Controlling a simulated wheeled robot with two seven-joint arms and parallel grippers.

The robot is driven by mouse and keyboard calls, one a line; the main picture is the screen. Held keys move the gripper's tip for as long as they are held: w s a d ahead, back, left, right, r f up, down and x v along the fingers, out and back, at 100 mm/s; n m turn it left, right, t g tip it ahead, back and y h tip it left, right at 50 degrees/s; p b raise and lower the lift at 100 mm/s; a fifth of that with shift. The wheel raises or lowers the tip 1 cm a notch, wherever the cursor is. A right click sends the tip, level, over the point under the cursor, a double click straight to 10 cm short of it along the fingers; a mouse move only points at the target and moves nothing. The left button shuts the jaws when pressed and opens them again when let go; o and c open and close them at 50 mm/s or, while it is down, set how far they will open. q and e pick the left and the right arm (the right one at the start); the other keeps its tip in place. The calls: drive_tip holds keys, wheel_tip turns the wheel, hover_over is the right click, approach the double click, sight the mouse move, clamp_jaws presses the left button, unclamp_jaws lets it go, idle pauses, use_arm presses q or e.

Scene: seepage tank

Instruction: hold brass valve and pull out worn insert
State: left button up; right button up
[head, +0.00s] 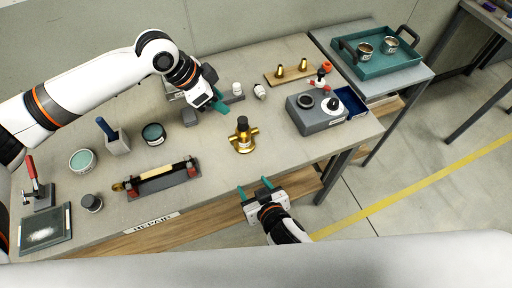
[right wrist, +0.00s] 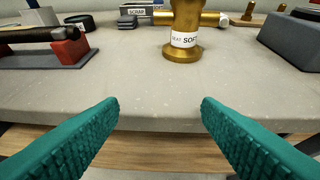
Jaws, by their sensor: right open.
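The brass valve (head: 243,140) stands upright on the workbench, with a black top and side ports. In the right wrist view the valve (right wrist: 185,45) shows its lower part, with a white label reading "SEAT SOFT"; its top is cut off. I cannot make out the worn insert. My left gripper (head: 219,103) is above the bench, behind and left of the valve, apart from it; its teal fingers are too small to judge. My right gripper (head: 256,188) is open and empty off the bench's front edge, in front of the valve; its fingers also show in the right wrist view (right wrist: 160,115).
A grey block (head: 318,117) with a black ring and a blue bin (head: 350,103) stand to the right. A wooden board (head: 290,74) holds brass parts behind. A rack with a rod (head: 160,178) lies left. The bench around the valve is clear.

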sight(245, 131)
drive_tip(key=w+r+t, duration=0.3)
drive_tip(key=w+r, duration=0.5)
drive_tip(key=r, duration=0.1)
drive_tip(key=x, duration=1.1)
drive_tip(key=shift+d+f, duration=0.2)
drive_tip(key=shift+f, duration=0.15)
drive_tip(key=shift+s, duration=0.1)
clamp_jaws()
drive_tip(key=shift+f, duration=0.1)
